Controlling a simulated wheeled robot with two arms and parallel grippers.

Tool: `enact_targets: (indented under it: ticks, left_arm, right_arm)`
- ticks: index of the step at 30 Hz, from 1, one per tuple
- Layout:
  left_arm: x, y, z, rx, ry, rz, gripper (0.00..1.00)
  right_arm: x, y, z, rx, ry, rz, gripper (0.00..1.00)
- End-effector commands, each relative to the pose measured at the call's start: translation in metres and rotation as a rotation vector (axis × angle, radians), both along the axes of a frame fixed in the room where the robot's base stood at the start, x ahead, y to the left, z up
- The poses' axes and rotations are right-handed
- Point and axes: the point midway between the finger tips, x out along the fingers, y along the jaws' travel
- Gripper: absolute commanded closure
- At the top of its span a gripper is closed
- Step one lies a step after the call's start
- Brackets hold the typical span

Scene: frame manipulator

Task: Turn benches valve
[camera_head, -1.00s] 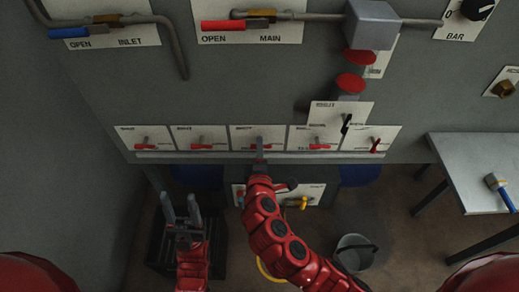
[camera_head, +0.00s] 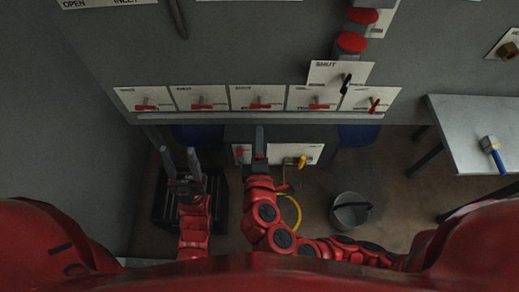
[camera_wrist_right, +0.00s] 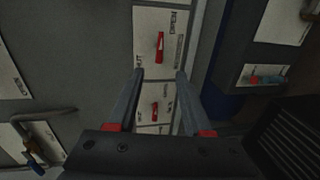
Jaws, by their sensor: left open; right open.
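A row of several white panels with small red valve handles runs along the bench wall. The middle panel's handle (camera_head: 260,106) lies level; the panel's label is too small to read, so I cannot tell which is the benches valve. My right gripper (camera_head: 259,132) is open and empty, just below that panel in the head view. In the right wrist view, one red handle (camera_wrist_right: 159,46) lies beyond the right fingertips (camera_wrist_right: 160,75), and another (camera_wrist_right: 154,111) shows between the fingers. Contact is not visible. My left gripper (camera_head: 179,152) is open and empty at lower left.
A ledge (camera_head: 200,118) runs under the panels. Below are a lower panel with a yellow handle (camera_head: 302,162), a grey bucket (camera_head: 350,211) and a dark crate (camera_head: 163,208). A metal table (camera_head: 460,130) with a blue-handled brush (camera_head: 494,155) stands at right.

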Motion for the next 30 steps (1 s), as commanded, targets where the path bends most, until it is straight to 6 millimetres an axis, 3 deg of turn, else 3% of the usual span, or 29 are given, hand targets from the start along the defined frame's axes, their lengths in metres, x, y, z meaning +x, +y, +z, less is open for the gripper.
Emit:
enact_targets:
  ticks: [4, 12, 30]
  left_arm:
    - [0.000, 0.000, 0.020, 0.000, 0.001, 0.000, 0.50]
    - [0.000, 0.000, 0.028, 0.000, 0.001, 0.000, 0.50]
    - [0.000, 0.000, 0.028, 0.000, 0.001, 0.000, 0.50]
  right_arm:
    - [-0.024, 0.001, 0.009, -0.003, -0.001, 0.009, 0.50]
    - [-0.045, 0.000, 0.009, -0.002, 0.000, 0.002, 0.50]
    - [-0.048, -0.001, 0.009, 0.000, -0.001, -0.001, 0.50]
